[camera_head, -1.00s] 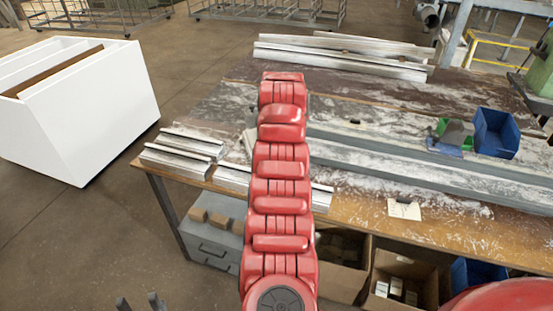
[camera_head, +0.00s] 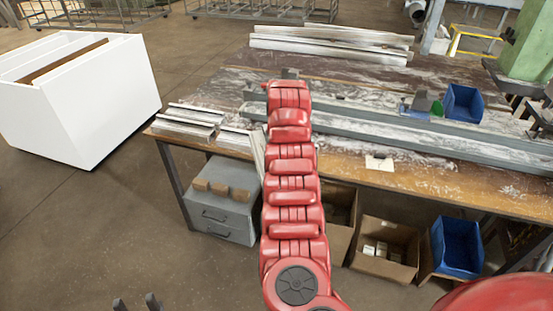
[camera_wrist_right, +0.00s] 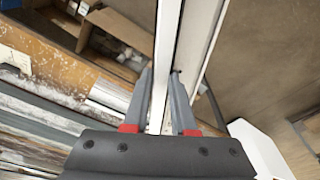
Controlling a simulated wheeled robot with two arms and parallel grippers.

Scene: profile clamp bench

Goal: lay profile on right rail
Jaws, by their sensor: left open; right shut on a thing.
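My right gripper (camera_wrist_right: 160,98) is shut on a long, pale metal profile (camera_wrist_right: 168,45), which runs up out of the right wrist view between the fingers. In the head view my red right arm hides the gripper; only a thin strip of the held profile (camera_head: 258,150) shows beside the arm, near the bench's front edge. A long grey rail (camera_head: 420,138) lies along the bench, partly hidden by the arm. I cannot tell which rail is the right one. My left gripper (camera_head: 137,303) is open and empty at the bottom edge, away from the bench.
Short profiles (camera_head: 190,122) lie at the bench's front left corner, and long profiles (camera_head: 330,46) at the back. A blue bin (camera_head: 463,102) stands behind the rail, and a white card (camera_head: 379,163) lies in front. A white cabinet (camera_head: 95,110) stands left. Boxes and a grey drawer unit (camera_head: 222,215) are below.

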